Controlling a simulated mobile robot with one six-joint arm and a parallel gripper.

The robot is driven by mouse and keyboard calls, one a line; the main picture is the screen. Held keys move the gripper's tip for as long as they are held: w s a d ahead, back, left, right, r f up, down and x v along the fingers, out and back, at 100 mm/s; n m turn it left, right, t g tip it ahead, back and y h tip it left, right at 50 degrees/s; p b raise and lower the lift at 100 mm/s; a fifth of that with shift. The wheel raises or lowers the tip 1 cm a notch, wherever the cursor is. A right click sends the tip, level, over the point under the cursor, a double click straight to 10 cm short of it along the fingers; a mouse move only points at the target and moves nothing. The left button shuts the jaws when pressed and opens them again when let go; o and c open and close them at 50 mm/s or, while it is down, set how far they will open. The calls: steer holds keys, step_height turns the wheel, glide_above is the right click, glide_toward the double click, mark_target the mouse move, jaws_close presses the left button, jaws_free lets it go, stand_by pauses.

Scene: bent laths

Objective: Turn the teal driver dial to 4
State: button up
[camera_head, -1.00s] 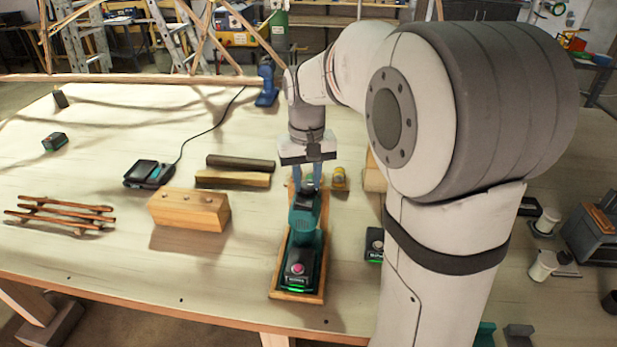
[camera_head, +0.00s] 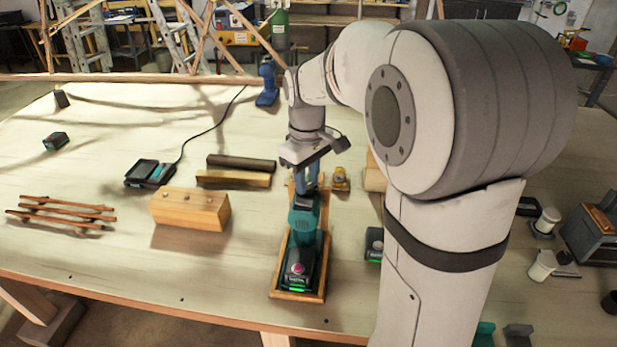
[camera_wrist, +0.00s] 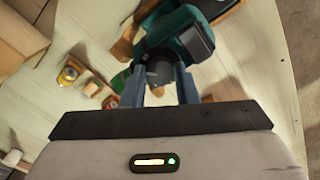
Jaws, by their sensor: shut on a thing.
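The teal driver (camera_head: 303,225) lies in a shallow wooden cradle (camera_head: 322,285) near the front of the bench, its battery end towards me with a green light. Its dark dial (camera_wrist: 158,72) shows in the wrist view at the end of the teal body (camera_wrist: 178,32). My gripper (camera_head: 307,180) points down over the driver's far end. In the wrist view its two blue fingers (camera_wrist: 160,88) stand on either side of the dial and are shut on it. The numbers on the dial cannot be read.
A wooden block with holes (camera_head: 190,211) and a charger (camera_head: 150,173) stand to the left. A small yellow-topped item (camera_head: 340,177) is close right of my gripper. A dark battery (camera_head: 374,244) lies right of the cradle. A blue driver (camera_head: 267,83) stands farther back.

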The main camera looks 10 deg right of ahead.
mark_target(307, 185)
steer(key=shift+n, duration=0.3)
steer(key=o, duration=1)
step_height(307, 185, up, 8)
steer(key=shift+f, duration=0.1)
stand_by(0.3)
